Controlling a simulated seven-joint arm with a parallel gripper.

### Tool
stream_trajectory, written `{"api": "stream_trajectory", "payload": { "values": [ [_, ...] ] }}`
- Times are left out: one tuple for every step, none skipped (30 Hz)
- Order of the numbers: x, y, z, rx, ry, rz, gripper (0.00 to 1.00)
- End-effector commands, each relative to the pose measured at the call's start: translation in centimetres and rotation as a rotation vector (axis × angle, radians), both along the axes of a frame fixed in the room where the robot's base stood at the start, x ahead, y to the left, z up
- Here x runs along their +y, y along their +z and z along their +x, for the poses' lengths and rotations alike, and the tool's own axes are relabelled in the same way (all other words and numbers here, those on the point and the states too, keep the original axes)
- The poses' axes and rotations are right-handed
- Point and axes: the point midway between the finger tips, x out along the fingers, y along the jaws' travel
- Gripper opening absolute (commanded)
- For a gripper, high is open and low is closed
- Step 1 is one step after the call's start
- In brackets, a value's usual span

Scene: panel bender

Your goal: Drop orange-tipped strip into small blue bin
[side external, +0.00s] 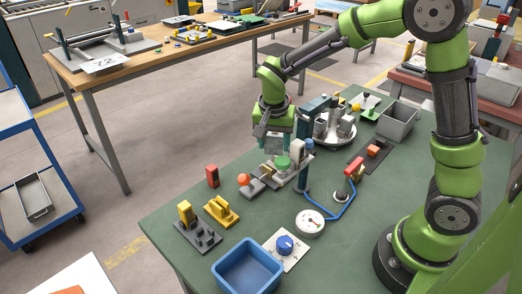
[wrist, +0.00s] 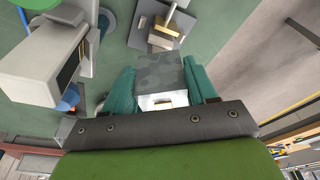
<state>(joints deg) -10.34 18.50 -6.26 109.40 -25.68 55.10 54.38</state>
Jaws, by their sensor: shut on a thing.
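My gripper (side external: 273,137) is low over the middle of the green table, beside the grey bending device (side external: 298,165). In the wrist view its teal fingers (wrist: 162,84) are shut on a mottled grey piece (wrist: 160,70) with a white part at its near end. No orange tip shows on this piece, so I cannot tell whether it is the strip. In the side view the held piece is hidden or too small to make out. The small blue bin (side external: 247,270), open at the top, stands at the table's front edge, well away from my gripper.
A blue-knobbed plate (side external: 286,245) and a round dial (side external: 310,222) stand near the bin. Yellow fixtures (side external: 221,210), a red block (side external: 212,176) and an orange ball (side external: 243,179) are at the left. A grey bin (side external: 398,121) stands at the back right.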

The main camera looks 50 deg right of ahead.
Motion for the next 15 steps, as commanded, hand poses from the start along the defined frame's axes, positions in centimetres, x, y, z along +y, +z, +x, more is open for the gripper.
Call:
{"api": "stream_trajectory", "payload": {
  "values": [
    [0.0, 0.3, -0.2, -0.001, 0.058, 0.001, 0.37],
    [0.0, 0.4, -0.3, -0.002, 0.096, 0.000, 0.37],
    [0.1, 0.6, -0.4, -0.002, 0.145, 0.000, 0.37],
    [0.1, 0.7, -0.5, -0.002, 0.181, 0.001, 0.37],
    [0.1, 0.9, -0.6, -0.002, 0.217, 0.001, 0.37],
    [0.1, 1.1, -0.7, -0.003, 0.265, 0.000, 0.37],
    [0.1, 1.3, -0.8, -0.003, 0.300, 0.000, 0.37],
    [0.2, 1.4, -0.9, -0.001, 0.334, 0.001, 0.37],
    [0.2, 1.6, -1.0, -0.002, 0.382, 0.000, 0.37],
    [0.2, 1.8, -1.1, -0.003, 0.417, -0.001, 0.37],
    [0.2, 2.0, -1.2, -0.003, 0.450, 0.000, 0.37],
    [0.2, 2.3, -1.3, -0.004, 0.497, 0.000, 0.37],
    [0.2, 2.5, -1.4, -0.004, 0.532, 0.000, 0.37],
    [0.2, 2.7, -1.5, -0.003, 0.567, -0.001, 0.37],
    [0.2, 2.9, -1.7, -0.002, 0.614, 0.000, 0.37]
  ]
}}
